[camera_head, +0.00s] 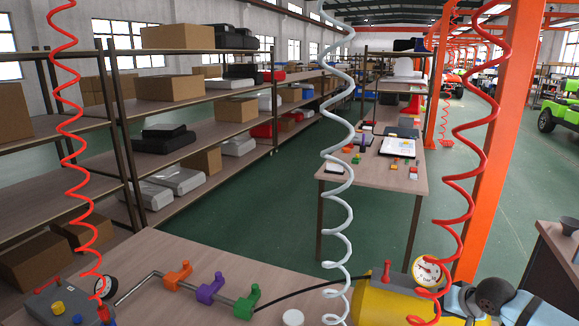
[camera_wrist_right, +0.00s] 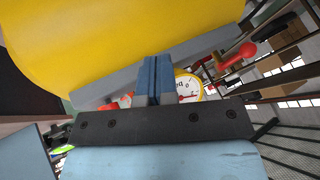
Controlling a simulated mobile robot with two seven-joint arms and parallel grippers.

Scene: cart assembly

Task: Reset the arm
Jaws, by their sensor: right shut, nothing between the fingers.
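My right gripper (camera_wrist_right: 153,80) is shut and empty, its two blue fingers pressed together in the right wrist view. Behind the fingers is a yellow tank (camera_wrist_right: 120,35), with a white dial gauge (camera_wrist_right: 187,86) and a red-handled valve (camera_wrist_right: 235,55) past them. In the head view my right arm comes in at the bottom right, beside the yellow tank (camera_head: 385,305). The gauge (camera_head: 428,270) and red valve handle (camera_head: 387,271) stand on top of the tank. I cannot tell whether the fingers touch it. My left gripper is not in view.
A grey control box (camera_head: 60,303) stands at left. Coiled red and white hoses (camera_head: 338,170) hang down. Shelves (camera_head: 90,160) stand at left; an orange post (camera_head: 490,150) at right.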

